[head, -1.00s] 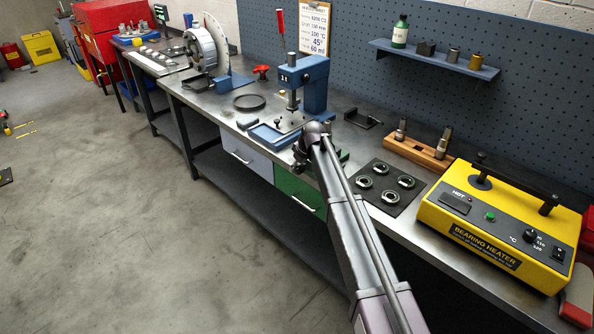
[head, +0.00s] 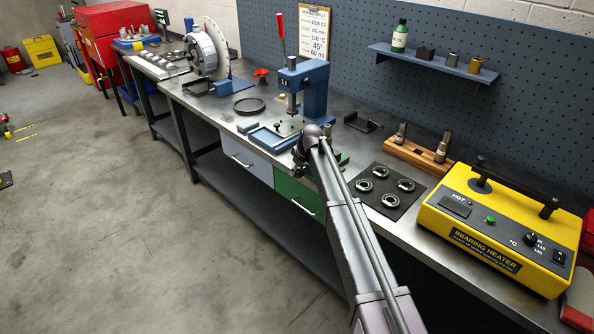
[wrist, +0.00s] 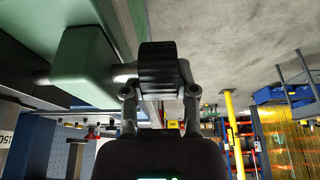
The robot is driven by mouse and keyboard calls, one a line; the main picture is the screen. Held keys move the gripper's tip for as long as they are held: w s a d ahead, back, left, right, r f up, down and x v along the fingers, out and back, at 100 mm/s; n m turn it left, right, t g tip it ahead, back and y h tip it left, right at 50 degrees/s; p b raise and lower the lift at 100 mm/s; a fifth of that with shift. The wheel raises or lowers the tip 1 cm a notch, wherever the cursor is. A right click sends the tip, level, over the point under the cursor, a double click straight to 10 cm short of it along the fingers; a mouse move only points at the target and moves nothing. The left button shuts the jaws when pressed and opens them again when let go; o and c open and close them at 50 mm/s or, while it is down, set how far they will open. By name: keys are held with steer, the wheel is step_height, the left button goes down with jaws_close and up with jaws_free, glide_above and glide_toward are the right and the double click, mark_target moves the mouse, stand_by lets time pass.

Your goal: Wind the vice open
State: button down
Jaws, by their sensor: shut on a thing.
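The green vice (wrist: 82,65) fills the upper left of the wrist view, with a short metal shaft coming out of it to the right. On that shaft is a dark ribbed knob (wrist: 158,62). My gripper (wrist: 158,88) is shut on the knob, with one finger on each side of it. In the head view my arm hides most of the vice; only a small green part (head: 342,158) shows beside it. The jaw gap of the vice is hidden.
A dark mat (head: 372,203) with several bearings and the yellow bearing heater (head: 470,200) lie to the right.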

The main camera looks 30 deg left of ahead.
steer(key=h, duration=0.2)
steer(key=g+h, duration=0.1)
steer(key=h, duration=0.1)
steer(key=shift+a+f+p, duration=0.2)
steer(key=shift+p, duration=0.15)
steer(key=shift+d+f+g+h+b, duration=0.15)
steer(key=shift+g+h+b, duration=0.3)
steer(key=shift+h, duration=1.15)
steer(key=c, duration=0.7)
jaws_free()
steer(key=shift+y, duration=0.3)
